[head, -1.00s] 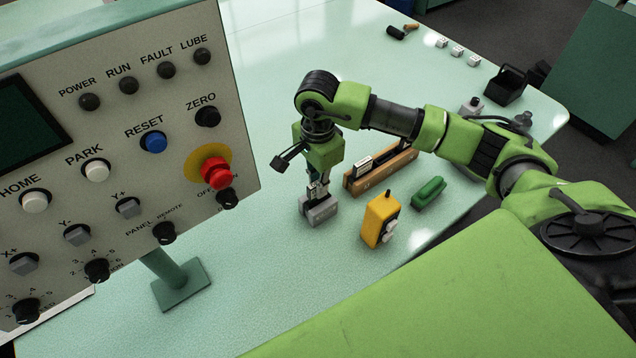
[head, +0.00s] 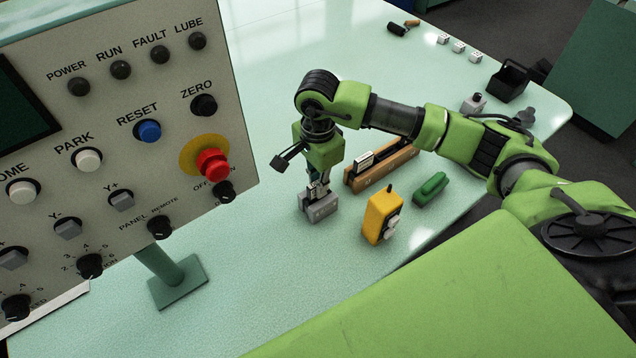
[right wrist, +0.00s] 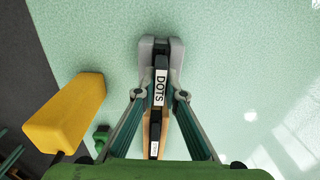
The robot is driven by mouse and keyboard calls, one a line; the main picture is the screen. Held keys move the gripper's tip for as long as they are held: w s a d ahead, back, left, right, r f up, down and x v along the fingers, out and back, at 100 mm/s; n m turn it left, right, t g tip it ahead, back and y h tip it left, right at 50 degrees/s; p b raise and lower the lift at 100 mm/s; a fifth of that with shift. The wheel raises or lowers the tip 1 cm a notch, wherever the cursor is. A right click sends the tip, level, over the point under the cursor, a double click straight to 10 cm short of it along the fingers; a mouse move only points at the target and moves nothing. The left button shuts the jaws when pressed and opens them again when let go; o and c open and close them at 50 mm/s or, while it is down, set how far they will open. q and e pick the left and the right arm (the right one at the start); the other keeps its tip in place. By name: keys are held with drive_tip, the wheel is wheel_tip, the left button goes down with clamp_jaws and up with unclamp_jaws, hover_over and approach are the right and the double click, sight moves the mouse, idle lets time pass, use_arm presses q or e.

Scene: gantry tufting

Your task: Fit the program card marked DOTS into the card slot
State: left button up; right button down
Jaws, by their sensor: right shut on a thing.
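The DOTS card (right wrist: 160,88) has a white label and a black body, and stands between the fingers of my right gripper (head: 317,186). The gripper is shut on it and points down. A small grey block, the card slot (head: 322,212), stands on the table directly under the gripper. The card's lower part is hidden, so I cannot tell how far it sits in the slot. A wooden rack (head: 392,171) with a white-labelled card stands just right of the gripper. My left gripper is out of view.
A yellow box (head: 378,217) and a green object (head: 431,188) stand right of the slot. The control panel (head: 110,120) fills the left, its post (head: 170,270) on the table. A black bin (head: 508,84) is at the far right.

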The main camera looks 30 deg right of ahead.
drive_tip(key=shift+f+b, duration=0.35)
drive_tip(key=c, duration=2)
unclamp_jaws()
wheel_tip(320, 180, up, 12)
drive_tip(key=shift+r, duration=0.1)
